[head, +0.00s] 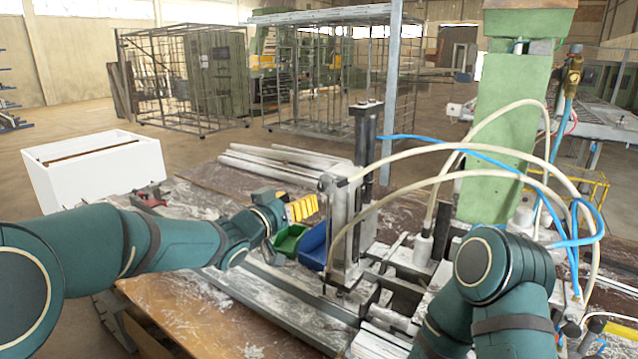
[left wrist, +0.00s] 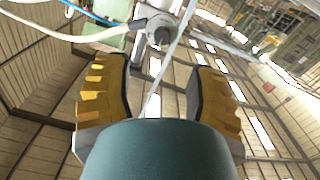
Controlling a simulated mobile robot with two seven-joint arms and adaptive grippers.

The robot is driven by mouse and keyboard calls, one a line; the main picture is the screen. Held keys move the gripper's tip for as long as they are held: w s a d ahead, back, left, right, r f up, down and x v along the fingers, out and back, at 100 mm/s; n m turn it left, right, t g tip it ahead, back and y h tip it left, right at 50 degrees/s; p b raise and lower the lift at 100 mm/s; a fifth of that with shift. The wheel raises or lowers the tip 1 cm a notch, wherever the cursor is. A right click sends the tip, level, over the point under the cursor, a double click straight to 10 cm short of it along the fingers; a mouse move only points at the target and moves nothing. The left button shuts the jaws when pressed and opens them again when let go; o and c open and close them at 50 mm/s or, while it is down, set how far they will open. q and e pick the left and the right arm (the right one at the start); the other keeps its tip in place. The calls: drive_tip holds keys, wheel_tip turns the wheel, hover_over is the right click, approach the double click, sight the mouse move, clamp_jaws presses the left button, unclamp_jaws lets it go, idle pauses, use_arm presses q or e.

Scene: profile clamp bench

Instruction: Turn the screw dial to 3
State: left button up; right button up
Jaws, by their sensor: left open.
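The grey metal profile clamp (head: 343,220) stands upright on the bench, right of my left gripper. A small round grey knob with a dark centre (left wrist: 158,36), which may be the screw dial, shows beyond the fingertips in the left wrist view. No dial numbers can be read. My left gripper (head: 303,207), with yellow ribbed fingers, points at the upper part of the clamp and is apart from it. In the left wrist view the gripper (left wrist: 160,68) is open, with nothing between its fingers. My right arm is folded at the lower right; its gripper is not seen.
A green bin (head: 290,240) and a blue bin (head: 313,246) sit below my left gripper, close to the clamp. Pale hoses (head: 430,183) and blue hoses arch right of the clamp. Long metal profiles (head: 265,309) lie in front. A white box (head: 100,178) stands at the left.

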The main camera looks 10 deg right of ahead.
sight(320, 187)
use_arm(q)
drive_tip(key=p+x, duration=0.2)
drive_tip(key=x, duration=0.8)
drive_tip(key=shift+w+f, duration=0.1)
clamp_jaws()
